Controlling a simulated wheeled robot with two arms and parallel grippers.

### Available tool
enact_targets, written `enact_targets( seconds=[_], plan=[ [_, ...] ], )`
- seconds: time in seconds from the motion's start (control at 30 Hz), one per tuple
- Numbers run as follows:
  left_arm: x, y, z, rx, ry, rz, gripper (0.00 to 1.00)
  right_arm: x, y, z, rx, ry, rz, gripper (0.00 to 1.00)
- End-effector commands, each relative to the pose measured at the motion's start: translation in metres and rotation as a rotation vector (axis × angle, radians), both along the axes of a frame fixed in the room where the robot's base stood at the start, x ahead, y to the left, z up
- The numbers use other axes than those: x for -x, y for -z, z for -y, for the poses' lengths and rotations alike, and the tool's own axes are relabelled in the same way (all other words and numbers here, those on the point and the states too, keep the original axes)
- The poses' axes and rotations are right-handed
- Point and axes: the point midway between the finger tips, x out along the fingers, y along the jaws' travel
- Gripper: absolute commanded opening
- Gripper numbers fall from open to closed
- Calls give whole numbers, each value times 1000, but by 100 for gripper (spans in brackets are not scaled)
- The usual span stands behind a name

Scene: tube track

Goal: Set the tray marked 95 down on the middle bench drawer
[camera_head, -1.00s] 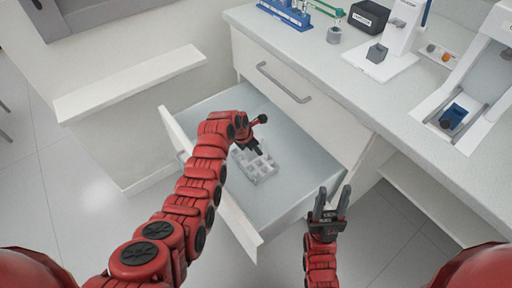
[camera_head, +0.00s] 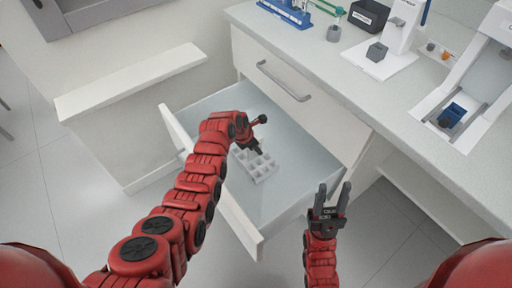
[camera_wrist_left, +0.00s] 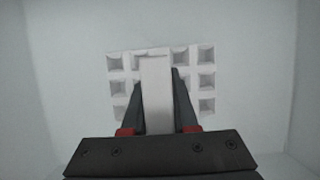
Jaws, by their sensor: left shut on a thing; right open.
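A pale grey tray (camera_head: 264,170) with several square wells is inside the open drawer (camera_head: 293,165) below the bench top. My left gripper (camera_head: 257,145) is above the tray, and in the left wrist view its fingers (camera_wrist_left: 157,100) are shut on the tray's upright white bar. The wells of the tray (camera_wrist_left: 206,82) show around the fingers. The number on the tray cannot be read. The tray looks level and low in the drawer; I cannot tell whether it touches the drawer floor. My right gripper (camera_head: 334,194) is open and empty by the drawer's right front corner.
A closed drawer with a grey handle (camera_head: 283,82) is above the open one. The bench top (camera_head: 400,108) carries a blue rack (camera_head: 286,13), a black box (camera_head: 369,16) and white instruments. A white ledge (camera_head: 130,82) is at the left. The drawer floor around the tray is clear.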

Motion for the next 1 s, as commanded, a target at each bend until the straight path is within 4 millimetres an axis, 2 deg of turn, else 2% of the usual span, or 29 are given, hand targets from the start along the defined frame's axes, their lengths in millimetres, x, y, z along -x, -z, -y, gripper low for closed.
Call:
enact_targets(
  seconds=[0.4,0.43,0.6,1.0],
  plan=[
    [-1,4,0,1,-1,3,0,0,-4,0,0,0,0,45],
    [-1,4,0,1,-1,3,32,0,-4,0,0,0,0,45],
    [-1,5,0,1,-1,3,62,0,-4,0,0,0,0,45],
    [0,5,0,0,0,1,62,0,-4,0,0,0,0,45]
  ],
)
